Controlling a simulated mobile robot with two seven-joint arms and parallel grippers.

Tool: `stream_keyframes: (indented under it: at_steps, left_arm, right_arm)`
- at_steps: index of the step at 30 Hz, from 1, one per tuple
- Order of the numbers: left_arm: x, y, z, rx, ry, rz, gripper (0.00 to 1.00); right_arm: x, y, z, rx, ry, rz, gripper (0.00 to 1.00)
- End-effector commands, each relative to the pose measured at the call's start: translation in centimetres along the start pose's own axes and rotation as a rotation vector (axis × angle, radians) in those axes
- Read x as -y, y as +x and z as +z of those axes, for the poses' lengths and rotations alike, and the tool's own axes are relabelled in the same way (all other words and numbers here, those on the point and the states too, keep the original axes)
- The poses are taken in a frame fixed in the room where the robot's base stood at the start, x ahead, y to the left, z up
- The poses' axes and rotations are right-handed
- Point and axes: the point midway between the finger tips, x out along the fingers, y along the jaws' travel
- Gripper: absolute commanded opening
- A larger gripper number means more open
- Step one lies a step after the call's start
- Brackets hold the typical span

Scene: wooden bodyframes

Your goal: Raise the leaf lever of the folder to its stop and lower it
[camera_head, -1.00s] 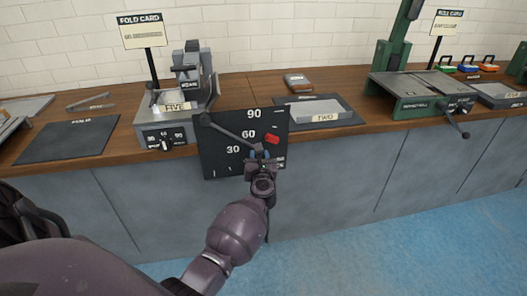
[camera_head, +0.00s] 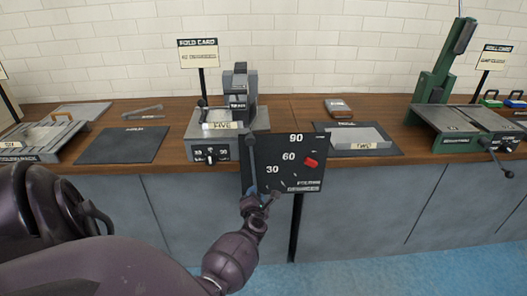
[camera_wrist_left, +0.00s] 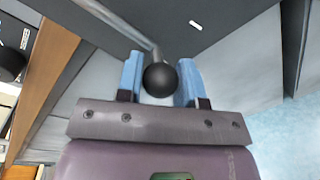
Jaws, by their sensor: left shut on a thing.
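The folder (camera_head: 222,147) is a grey machine on the bench with a "FIVE" label and a small dial on its front. A dark angle plate (camera_head: 290,178) marked 30, 60 and 90 hangs at its right, with a red block (camera_head: 311,162) near the 60. The leaf lever (camera_head: 252,165) is a thin rod hanging almost straight down from its pivot at the plate's upper left. My left gripper (camera_head: 257,196) is at its lower end, its blue fingers shut on the black ball knob (camera_wrist_left: 160,79). My right gripper is out of view.
A dark mat (camera_head: 122,146) lies left of the folder. A grey sheet labelled "TWO" (camera_head: 357,138) lies on another mat at the right. A green machine (camera_head: 455,120) stands farther right, its handle sticking out over the bench front. The floor before the cabinets is clear.

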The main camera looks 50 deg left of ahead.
Motion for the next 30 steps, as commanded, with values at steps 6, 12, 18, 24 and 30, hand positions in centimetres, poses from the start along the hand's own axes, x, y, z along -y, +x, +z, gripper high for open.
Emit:
stream_keyframes:
  at_steps: [6, 12, 18, 24, 30]
  left_arm:
    - [-0.8, -0.1, -1.1, -0.008, 0.060, 0.001, 0.00]
    - [-0.9, -0.1, -1.4, -0.010, 0.078, 0.001, 0.00]
    - [-0.9, -0.1, -1.5, -0.011, 0.080, 0.002, 0.00]
    - [-1.0, -0.1, -1.5, -0.012, 0.079, 0.003, 0.47]
    - [-0.9, -0.1, -1.4, -0.010, 0.077, 0.002, 0.59]
  right_arm:
    - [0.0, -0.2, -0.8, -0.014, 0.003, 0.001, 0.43]
    - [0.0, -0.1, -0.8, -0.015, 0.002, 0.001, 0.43]
    - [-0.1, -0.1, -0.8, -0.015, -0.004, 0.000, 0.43]
    - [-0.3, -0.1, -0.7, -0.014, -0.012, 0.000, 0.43]
    - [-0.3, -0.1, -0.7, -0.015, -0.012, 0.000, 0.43]
